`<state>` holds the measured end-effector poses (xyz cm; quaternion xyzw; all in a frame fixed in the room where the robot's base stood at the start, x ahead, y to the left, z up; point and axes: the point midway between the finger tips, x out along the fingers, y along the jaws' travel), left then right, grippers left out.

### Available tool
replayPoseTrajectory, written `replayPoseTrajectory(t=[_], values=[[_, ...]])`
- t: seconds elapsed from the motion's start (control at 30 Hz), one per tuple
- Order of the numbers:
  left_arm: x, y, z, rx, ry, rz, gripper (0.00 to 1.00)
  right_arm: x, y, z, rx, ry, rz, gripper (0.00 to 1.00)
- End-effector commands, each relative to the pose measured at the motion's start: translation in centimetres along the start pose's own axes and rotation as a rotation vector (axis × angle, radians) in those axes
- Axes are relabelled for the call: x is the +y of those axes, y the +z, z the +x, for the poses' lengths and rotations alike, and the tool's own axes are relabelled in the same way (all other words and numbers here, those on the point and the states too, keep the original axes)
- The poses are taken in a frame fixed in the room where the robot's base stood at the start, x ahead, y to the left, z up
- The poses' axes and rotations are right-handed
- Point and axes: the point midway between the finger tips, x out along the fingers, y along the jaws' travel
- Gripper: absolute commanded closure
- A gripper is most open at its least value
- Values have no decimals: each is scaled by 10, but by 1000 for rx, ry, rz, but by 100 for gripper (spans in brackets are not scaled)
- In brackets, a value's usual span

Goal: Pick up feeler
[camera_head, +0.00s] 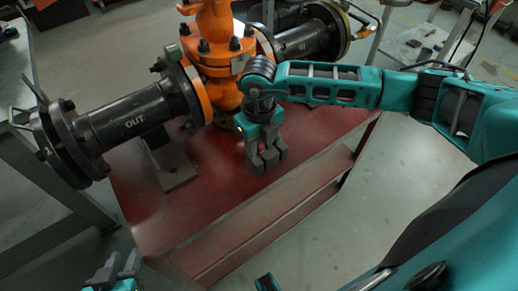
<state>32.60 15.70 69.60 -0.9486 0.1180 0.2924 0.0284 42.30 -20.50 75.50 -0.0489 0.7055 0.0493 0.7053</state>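I cannot make out a feeler in the head view. My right gripper (268,162) points down above the red table top (215,205), in front of the orange valve (215,55). Its fingers are close together, and I cannot tell whether anything thin is between them. My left gripper (116,270) is at the bottom left edge, in front of the red table, with a gap between its fingers and nothing visible in it. Its lower part is cut off by the frame.
A black pipe marked OUT (140,118) with a large flange (72,145) extends left from the valve. Another pipe (300,40) extends right. A grey bench (50,220) stands at left. A table with small items (415,45) is at back right. Open floor lies at right.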

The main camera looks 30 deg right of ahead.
Motion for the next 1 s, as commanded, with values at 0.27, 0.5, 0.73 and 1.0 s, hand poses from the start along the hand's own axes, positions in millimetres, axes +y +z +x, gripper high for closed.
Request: replayPoseTrajectory(t=[0.27, 0.5, 0.73, 1.0], values=[[1, -4, 0, 7, 3, 0, 66, 0, 0, 4, -1, 0, -1, 64], [1, -4, 0, 6, 2, 0, 66, 0, 0, 4, -1, 0, 0, 87], [0, -1, 0, 2, 1, 0, 66, 0, 0, 3, -1, 1, 0, 100], [-1, -1, 0, 0, -1, 1, 66, 0, 1, -7, -3, 0, -1, 100]])
